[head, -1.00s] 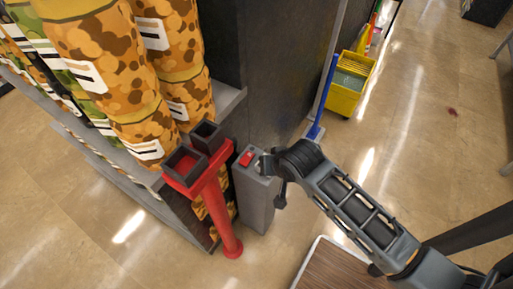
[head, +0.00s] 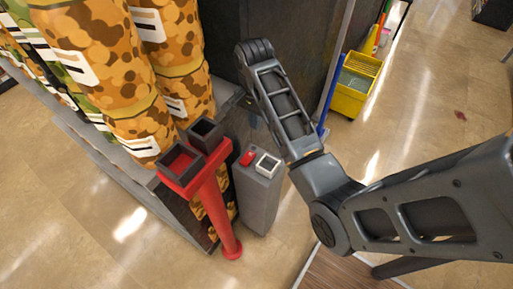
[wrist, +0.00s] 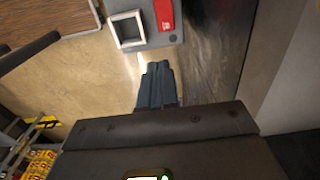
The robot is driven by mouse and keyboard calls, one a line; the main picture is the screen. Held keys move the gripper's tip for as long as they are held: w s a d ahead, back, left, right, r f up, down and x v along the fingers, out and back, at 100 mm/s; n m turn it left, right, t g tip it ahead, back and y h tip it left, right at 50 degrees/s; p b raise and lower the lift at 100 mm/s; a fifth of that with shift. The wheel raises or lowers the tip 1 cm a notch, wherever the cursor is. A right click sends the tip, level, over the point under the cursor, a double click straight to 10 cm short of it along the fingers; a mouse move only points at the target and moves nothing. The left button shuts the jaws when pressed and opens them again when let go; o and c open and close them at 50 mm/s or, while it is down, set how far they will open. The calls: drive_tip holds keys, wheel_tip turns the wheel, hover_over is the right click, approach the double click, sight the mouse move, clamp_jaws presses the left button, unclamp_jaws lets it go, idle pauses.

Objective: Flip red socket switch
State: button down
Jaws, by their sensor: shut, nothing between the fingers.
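A grey post (head: 258,200) stands beside the shelf, with a red switch (head: 248,158) and a white-framed square socket (head: 267,165) on its top. A gap shows between the fingertips and the post in that picture; the depth is hard to judge.
A red stand (head: 212,200) with two dark square cups is close left of the post. Shelves of camouflage-patterned cylinders (head: 110,70) fill the left. A dark wall (head: 225,50) is behind. A yellow mop bucket (head: 355,90) stands farther back. Floor to the right is open.

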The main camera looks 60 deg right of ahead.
sight(256, 154)
idle(0.3)
wheel_tip(256, 154, down, 14)
drive_tip(key=shift+d, duration=0.1)
idle(0.5)
drive_tip(key=shift+d+f, duration=0.15)
drive_tip(key=shift+f, duration=0.1)
drive_tip(key=shift+r, duration=0.2)
drive_tip(key=shift+r+p, duration=0.65)
drive_tip(key=shift+p, duration=0.2)
